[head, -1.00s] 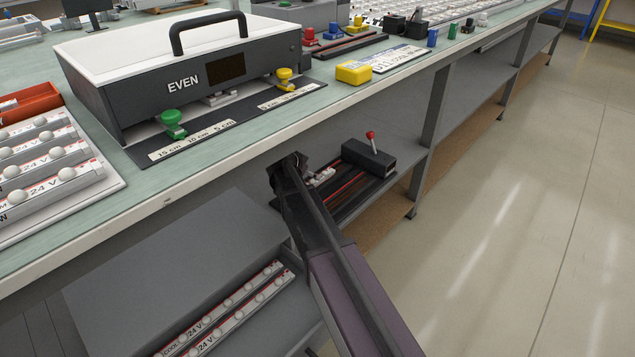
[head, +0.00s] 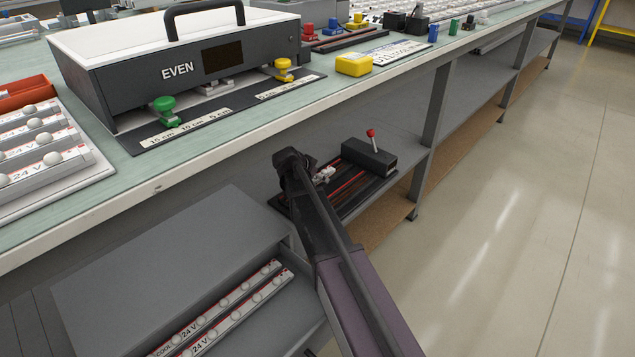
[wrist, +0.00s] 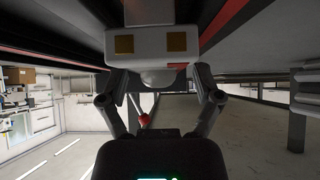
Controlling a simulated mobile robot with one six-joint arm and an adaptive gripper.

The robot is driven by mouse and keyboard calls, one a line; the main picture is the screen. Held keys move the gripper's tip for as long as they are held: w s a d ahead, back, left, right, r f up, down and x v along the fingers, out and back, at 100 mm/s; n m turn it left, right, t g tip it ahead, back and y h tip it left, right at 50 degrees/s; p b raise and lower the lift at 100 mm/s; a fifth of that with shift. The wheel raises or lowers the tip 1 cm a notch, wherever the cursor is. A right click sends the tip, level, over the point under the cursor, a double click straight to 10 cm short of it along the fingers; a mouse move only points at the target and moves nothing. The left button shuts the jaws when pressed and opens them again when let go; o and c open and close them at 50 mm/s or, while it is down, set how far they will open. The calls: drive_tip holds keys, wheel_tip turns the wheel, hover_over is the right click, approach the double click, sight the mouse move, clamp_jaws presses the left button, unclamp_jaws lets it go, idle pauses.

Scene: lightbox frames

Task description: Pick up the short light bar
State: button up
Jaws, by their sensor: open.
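The short light bar appears in the head view as a small whitish piece (head: 325,174) on the dark jig (head: 355,190) on the lower shelf, partly hidden by my arm. In the wrist view a white bar end (wrist: 150,45) with two gold squares and a white dome is close ahead, between the finger directions. My gripper (head: 290,160) is at the left end of the jig, beside the whitish piece. In the wrist view my open gripper (wrist: 160,80) has its two fingers spread to either side of the bar end. Whether they touch it I cannot tell.
A dark block with a red-knobbed lever (head: 370,155) stands at the jig's right end. The bench edge (head: 230,152) is above and left of my gripper. A grey box (head: 160,270) and an open tray of longer light bars (head: 235,310) are below left. A shelf post (head: 432,110) stands right.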

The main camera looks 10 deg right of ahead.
idle(0.5)
clamp_jaws()
drive_tip(key=shift+r, duration=0.2)
wheel_tip(320, 180, up, 4)
drive_tip(key=p, duration=0.4)
drive_tip(key=shift+f, duration=0.2)
drive_tip(key=s, duration=0.5)
drive_tip(key=s+d, duration=0.1)
drive_tip(key=s, duration=0.4)
drive_tip(key=s+r+p, duration=0.1)
drive_tip(key=s, duration=0.5)
drive_tip(key=shift+d, duration=0.3)
